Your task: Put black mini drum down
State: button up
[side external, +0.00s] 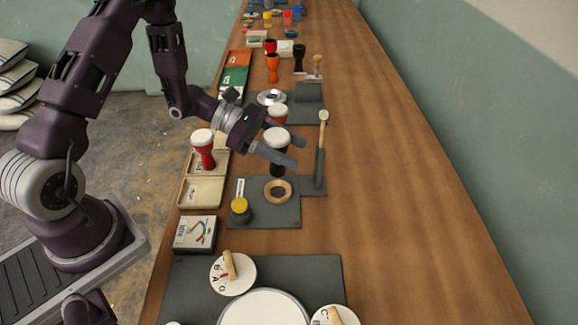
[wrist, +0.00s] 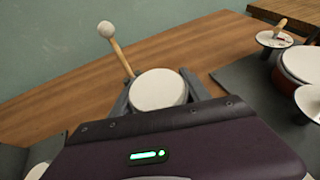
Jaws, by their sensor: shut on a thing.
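The black mini drum (side external: 278,163) has a white head and a dark body. My gripper (side external: 298,153) is shut on it, one finger on each side, and the drum is roughly upright. In the side view its foot shows just behind a tan ring (side external: 277,191) on a grey mat (side external: 262,216). I cannot tell whether the foot touches anything. In the wrist view its white head (wrist: 158,90) lies between my fingers (wrist: 158,97); its body is hidden below.
A red mini drum (side external: 204,150) stands in a tan tray (side external: 201,192) to the left. Another red drum (side external: 278,115) is just behind. A mallet (side external: 322,135) stands on the right, also in the wrist view (wrist: 118,50). The table's right side (side external: 400,200) is clear.

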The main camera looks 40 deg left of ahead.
aim_at(284, 130)
jog(key=shift+w+a+r, duration=0.1)
jog(key=shift+a+r, duration=0.1)
jog(key=shift+r, duration=0.45)
jog(key=shift+w+a+r, duration=0.1)
jog(key=shift+a+r, duration=0.1)
jog(key=shift+r, duration=0.4)
jog(key=shift+w+a+r+n+t, duration=0.15)
jog(key=shift+w+a+t, duration=0.1)
jog(key=shift+a, duration=0.35)
jog(key=shift+w+a+n+t, duration=0.15)
jog(key=shift+w+a, duration=0.1)
jog(key=shift+a, duration=0.3)
jog(key=a+n+t+y, duration=0.3)
jog(key=a+n, duration=0.1)
jog(key=a, duration=2.1)
jog(key=f, duration=0.7)
jog(key=a+f, duration=0.1)
jog(key=f, duration=0.2)
jog(key=shift+f, duration=0.25)
jog(key=shift+f, duration=0.15)
jog(key=o, duration=1.5)
jog(key=shift+o, duration=0.2)
